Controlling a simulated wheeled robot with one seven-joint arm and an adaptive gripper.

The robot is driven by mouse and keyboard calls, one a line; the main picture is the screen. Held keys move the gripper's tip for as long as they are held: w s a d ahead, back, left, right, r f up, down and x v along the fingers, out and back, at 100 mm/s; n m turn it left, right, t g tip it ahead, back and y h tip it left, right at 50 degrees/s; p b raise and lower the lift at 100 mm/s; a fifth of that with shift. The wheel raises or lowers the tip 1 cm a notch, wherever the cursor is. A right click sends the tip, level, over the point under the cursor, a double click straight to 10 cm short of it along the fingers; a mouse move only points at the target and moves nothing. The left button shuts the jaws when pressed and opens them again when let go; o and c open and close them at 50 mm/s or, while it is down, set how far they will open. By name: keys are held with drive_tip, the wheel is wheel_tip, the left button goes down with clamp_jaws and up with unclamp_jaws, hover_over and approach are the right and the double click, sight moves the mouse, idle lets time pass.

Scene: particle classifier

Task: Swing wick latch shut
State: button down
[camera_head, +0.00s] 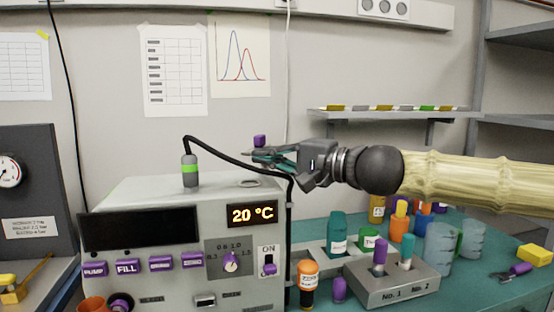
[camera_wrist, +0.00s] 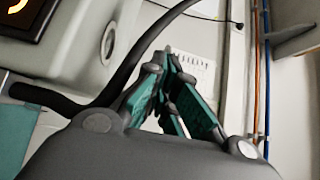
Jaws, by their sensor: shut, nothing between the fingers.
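A grey-white machine (camera_head: 160,215) with a "20 °C" display stands at the front left. A small purple piece (camera_head: 260,140) shows just above my gripper's fingers, behind or over the machine's top. I cannot tell whether it is the wick latch; nothing else is clearly that latch. My gripper (camera_head: 252,155) is level above the right part of the machine's top, pointing left, its fingers shut and empty. In the wrist view my gripper (camera_wrist: 168,52) has its teal-padded fingers together at the tips. I cannot tell whether it touches the purple piece.
A black cable (camera_head: 225,155) arches from a green-banded plug (camera_head: 190,170) past my gripper. A grey rack (camera_head: 392,278) with purple and teal-capped vials, bottles and clear beakers (camera_head: 438,250) stand on the teal bench at right. A wall shelf (camera_head: 395,113) is behind my arm.

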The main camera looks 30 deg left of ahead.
idle(0.4)
drive_tip(key=shift+d, duration=0.45)
drive_tip(key=s+d, duration=0.6)
drive_tip(key=s, duration=0.3)
drive_tip(key=shift+d, duration=0.3)
